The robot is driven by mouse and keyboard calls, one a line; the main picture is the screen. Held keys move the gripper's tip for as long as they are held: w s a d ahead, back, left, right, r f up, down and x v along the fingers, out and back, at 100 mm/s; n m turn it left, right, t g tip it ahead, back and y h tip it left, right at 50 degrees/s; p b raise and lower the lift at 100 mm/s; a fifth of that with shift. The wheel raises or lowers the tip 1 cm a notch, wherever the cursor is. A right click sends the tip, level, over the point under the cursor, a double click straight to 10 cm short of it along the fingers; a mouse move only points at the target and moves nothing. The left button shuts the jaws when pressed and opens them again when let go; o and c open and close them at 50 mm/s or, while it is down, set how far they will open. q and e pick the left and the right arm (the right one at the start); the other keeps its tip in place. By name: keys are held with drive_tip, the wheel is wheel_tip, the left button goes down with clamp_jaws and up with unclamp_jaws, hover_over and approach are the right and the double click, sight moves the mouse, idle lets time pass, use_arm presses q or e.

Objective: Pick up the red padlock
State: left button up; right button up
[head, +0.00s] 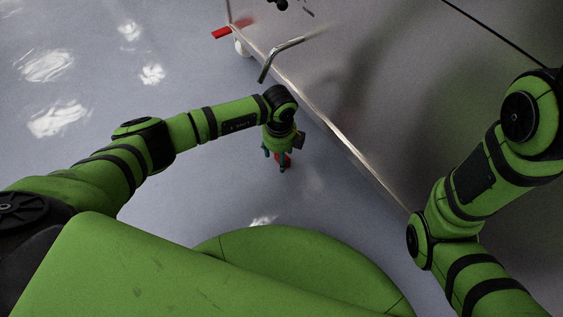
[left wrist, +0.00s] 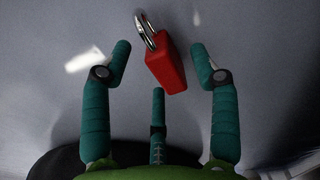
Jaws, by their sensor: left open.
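The red padlock (left wrist: 168,68) has a silver shackle (left wrist: 145,30) and shows in the left wrist view, just beyond and between the fingers of my left gripper (left wrist: 160,70). Clear gaps show between it and the fingers on both sides. In the head view, a bit of the red padlock (head: 284,159) shows among the fingers of my left gripper (head: 279,160), which points down and is open. Whether the padlock rests on the floor is hard to tell. My right arm is at the right of the head view, but its gripper is out of view.
A large metal cabinet or vessel side (head: 400,90) with a bright lower edge runs along the right, close to my left gripper. A bent metal handle (head: 275,57) sticks out from it. A red piece (head: 221,33) and a white caster (head: 240,48) are at its far corner. Grey floor lies open at left.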

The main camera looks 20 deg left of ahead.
use_arm(q)
drive_tip(key=shift+f, duration=0.3)
clamp_jaws()
drive_tip(key=shift+r, duration=0.1)
